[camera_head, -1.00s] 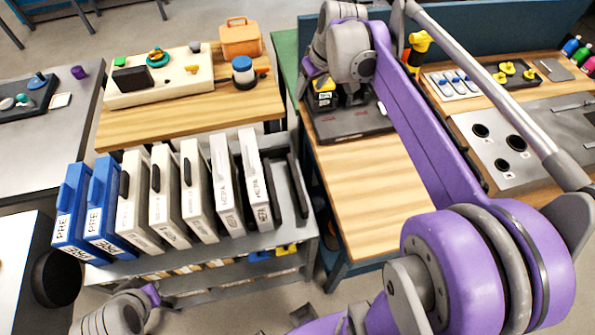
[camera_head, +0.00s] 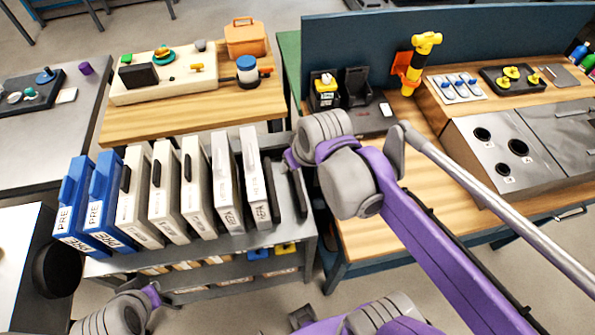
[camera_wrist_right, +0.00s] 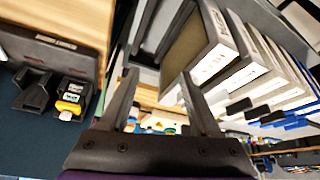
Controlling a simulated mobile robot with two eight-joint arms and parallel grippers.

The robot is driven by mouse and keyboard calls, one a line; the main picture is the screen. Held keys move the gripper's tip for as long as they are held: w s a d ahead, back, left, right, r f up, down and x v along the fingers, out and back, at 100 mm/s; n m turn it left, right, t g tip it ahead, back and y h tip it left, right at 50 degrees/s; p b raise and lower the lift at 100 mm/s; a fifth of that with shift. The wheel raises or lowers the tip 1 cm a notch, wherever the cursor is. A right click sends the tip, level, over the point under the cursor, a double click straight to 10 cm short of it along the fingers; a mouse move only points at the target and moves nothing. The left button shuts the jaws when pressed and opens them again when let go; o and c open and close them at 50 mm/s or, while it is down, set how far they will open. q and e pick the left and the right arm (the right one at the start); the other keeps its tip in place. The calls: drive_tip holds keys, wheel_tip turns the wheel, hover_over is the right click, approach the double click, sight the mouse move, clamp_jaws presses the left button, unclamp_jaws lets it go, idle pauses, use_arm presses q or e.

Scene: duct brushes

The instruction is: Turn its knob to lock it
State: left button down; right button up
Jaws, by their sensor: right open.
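My right gripper (camera_wrist_right: 160,88) is open, with nothing between its fingers. In the head view it is mostly hidden behind its wrist, near the right end of the filter rack (camera_head: 222,248). The rack holds blue PRE filters (camera_head: 72,205) and white filters (camera_head: 257,185) standing upright. I cannot tell which knob is meant: a beige panel (camera_head: 140,97) carries a teal round knob (camera_head: 163,57) and a small yellow handle (camera_head: 197,67), and yellow knobs (camera_head: 511,73) sit in a black tray. My left gripper (camera_head: 160,297) shows barely at lower left; its fingers are unclear.
On the right wooden bench, a yellow-black unit (camera_head: 324,92) sits beside an empty black holder (camera_head: 356,88). A yellow tool (camera_head: 424,45) stands in an orange holder. An orange case (camera_head: 245,38) and a blue-lidded jar (camera_head: 247,71) are at the back. The bench front (camera_head: 375,225) is partly clear.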

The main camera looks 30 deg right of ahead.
use_arm(q)
drive_tip(key=shift+s, duration=0.25)
use_arm(e)
drive_tip(key=shift+s+a+f, duration=0.4)
drive_tip(key=shift+s+f, duration=0.1)
drive_tip(key=shift+s, duration=0.3)
wheel_tip(320, 180, up, 10)
drive_tip(key=r+m+g+h+b, duration=0.1)
drive_tip(key=m+h+b, duration=0.1)
drive_tip(key=m, duration=0.4)
hover_over(327, 76)
drive_tip(key=s+a, duration=0.2)
drive_tip(key=s, duration=0.2)
use_arm(q)
drive_tip(key=x, duration=0.3)
drive_tip(key=shift+a+f, duration=0.25)
drive_tip(key=shift+a, duration=0.15)
use_arm(e)
drive_tip(key=x, duration=1)
drive_tip(key=shift+f, duration=0.45)
clamp_jaws()
